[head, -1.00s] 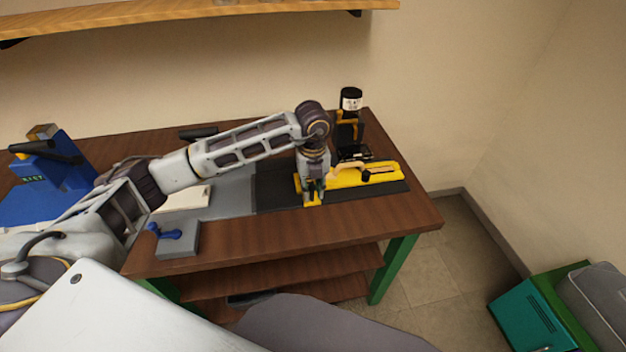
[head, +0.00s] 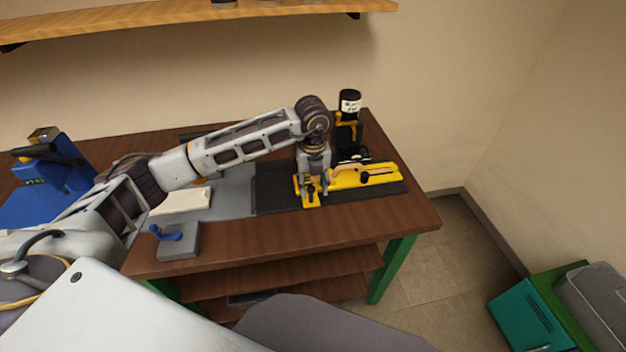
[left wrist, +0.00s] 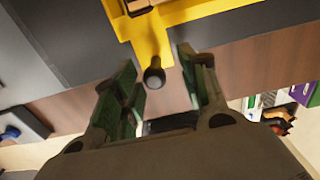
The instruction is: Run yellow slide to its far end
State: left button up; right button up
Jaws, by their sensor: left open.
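The yellow slide (head: 311,201) is at the left end of a longer yellow plate (head: 384,174) on a dark strip of the workbench. In the left wrist view, a yellow arm (left wrist: 150,43) of it ends in a dark round knob (left wrist: 154,76). My left gripper (head: 313,188) points down over the slide. Its green-lined fingers (left wrist: 157,62) are open, one on each side of the knob, with gaps visible. I cannot tell how deep the knob sits between them. My right gripper is out of view.
A black-capped device (head: 349,104) stands behind the yellow plate. A tan handle (head: 348,172) lies along it. A grey block with a blue lever (head: 178,242) is at the front left. The wooden bench front (head: 370,224) is clear.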

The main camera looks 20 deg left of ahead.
pick_arm(q)
jog(key=shift+r+p, duration=1.05)
jog(key=shift+r, duration=0.95)
